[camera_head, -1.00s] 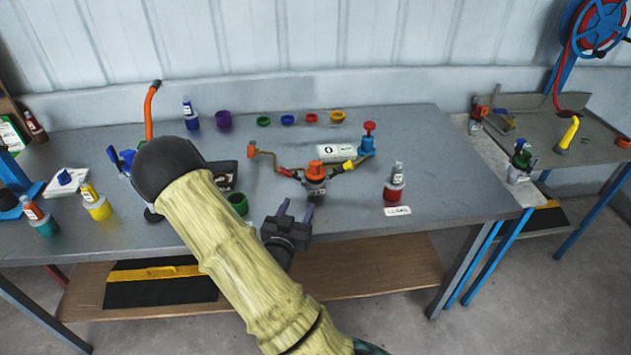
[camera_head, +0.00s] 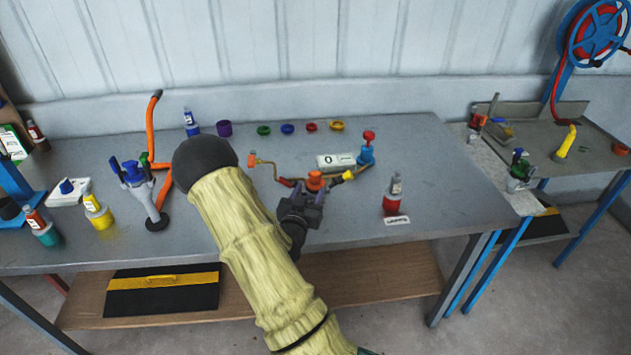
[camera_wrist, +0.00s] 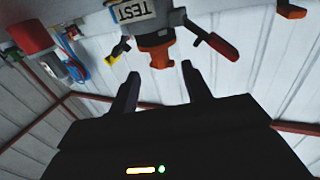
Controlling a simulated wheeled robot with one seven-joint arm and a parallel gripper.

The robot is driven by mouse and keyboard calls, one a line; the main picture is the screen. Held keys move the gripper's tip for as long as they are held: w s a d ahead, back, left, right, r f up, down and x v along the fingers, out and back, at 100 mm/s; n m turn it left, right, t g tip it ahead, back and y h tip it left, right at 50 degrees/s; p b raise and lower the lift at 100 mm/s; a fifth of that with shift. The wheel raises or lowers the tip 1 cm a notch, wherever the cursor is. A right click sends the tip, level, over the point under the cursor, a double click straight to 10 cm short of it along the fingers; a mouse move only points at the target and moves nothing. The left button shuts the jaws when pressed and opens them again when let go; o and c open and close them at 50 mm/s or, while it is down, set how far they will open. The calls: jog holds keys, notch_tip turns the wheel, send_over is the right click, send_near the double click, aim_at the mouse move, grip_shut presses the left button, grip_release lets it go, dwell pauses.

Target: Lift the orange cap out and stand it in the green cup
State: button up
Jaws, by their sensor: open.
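The orange cap (camera_head: 315,179) sits on a small grey fitting with side arms, in the middle of the bench. In the wrist view the cap (camera_wrist: 158,56) appears upside down, just beyond and between my fingertips, under a grey body labelled TEST. My gripper (camera_head: 300,198) is at the near side of the fitting. In the wrist view my gripper (camera_wrist: 160,72) is open, with nothing held between its fingers. A shallow green ring or cup (camera_head: 264,130) lies at the back.
A red bottle (camera_head: 391,196) stands right of the fitting. A blue valve with a red knob (camera_head: 367,150) and a white 0 block (camera_head: 335,162) stand behind. A clamp stand (camera_head: 150,200) is left of my arm.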

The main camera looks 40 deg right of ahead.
aim_at(314, 180)
jog(key=shift+x, duration=1.1)
jog(key=shift+p+x, duration=1.1)
jog(key=shift+x, duration=1.5)
grip_shut()
